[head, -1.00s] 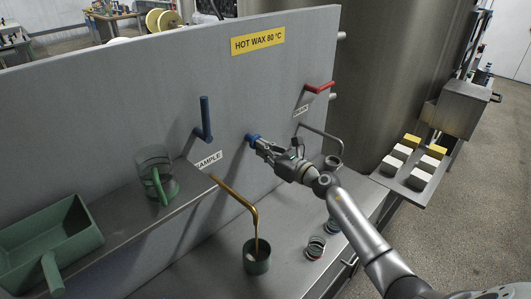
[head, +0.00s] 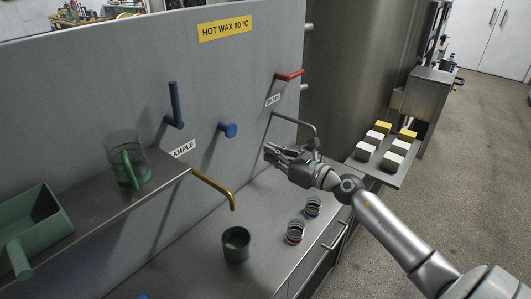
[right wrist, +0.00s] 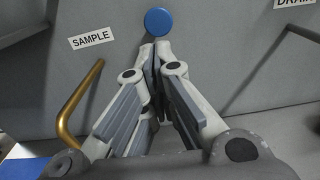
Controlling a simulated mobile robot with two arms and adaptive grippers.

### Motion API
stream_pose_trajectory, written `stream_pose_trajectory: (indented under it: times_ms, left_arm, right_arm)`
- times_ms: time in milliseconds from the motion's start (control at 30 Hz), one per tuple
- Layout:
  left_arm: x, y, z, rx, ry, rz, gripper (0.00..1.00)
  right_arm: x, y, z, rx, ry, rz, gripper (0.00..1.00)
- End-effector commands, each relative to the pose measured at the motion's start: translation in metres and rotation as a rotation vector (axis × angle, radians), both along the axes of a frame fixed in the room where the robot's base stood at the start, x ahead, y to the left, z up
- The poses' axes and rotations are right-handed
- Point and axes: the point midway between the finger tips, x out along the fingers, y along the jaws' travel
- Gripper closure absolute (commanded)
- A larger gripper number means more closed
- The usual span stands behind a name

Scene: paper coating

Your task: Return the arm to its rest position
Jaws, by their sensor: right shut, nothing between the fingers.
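My right gripper (head: 270,152) is shut and empty, in front of the panel (head: 100,75) and to the right of the blue round knob (head: 228,130). In the right wrist view its closed fingers (right wrist: 155,48) point toward the knob (right wrist: 158,22), with the fingertips appearing just below it. In the head view a clear gap separates gripper and knob. My right arm comes in from the lower right. My left gripper is not in view.
A brass spout (head: 215,186) hangs above a dark green cup (head: 236,244) on the bench. Two small ringed items (head: 295,230) (head: 313,206) and a bent grey pipe (head: 300,122) are near my arm. A shelf holds a clear green-handled jug (head: 125,160) and a green scoop (head: 32,230).

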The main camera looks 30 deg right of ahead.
Motion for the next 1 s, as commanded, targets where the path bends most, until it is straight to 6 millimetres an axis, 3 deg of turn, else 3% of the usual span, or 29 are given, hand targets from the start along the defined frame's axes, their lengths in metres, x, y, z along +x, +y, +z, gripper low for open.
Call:
stream_pose_trajectory:
  times_ms: [200, 667, 833, 1000]
  left_arm:
    - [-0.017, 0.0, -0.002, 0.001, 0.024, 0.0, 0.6]
    - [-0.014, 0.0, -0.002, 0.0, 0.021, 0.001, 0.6]
    - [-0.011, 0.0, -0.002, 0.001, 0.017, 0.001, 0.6]
    - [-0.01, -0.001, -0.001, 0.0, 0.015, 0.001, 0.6]
  right_arm:
    - [-0.002, -0.001, 0.001, 0.0, -0.001, 0.0, 1.0]
    - [-0.003, 0.001, 0.001, 0.018, -0.003, -0.004, 1.0]
    - [-0.011, 0.012, 0.007, 0.265, -0.028, -0.054, 1.0]
    - [-0.034, 0.011, 0.006, 0.777, -0.034, -0.195, 1.0]
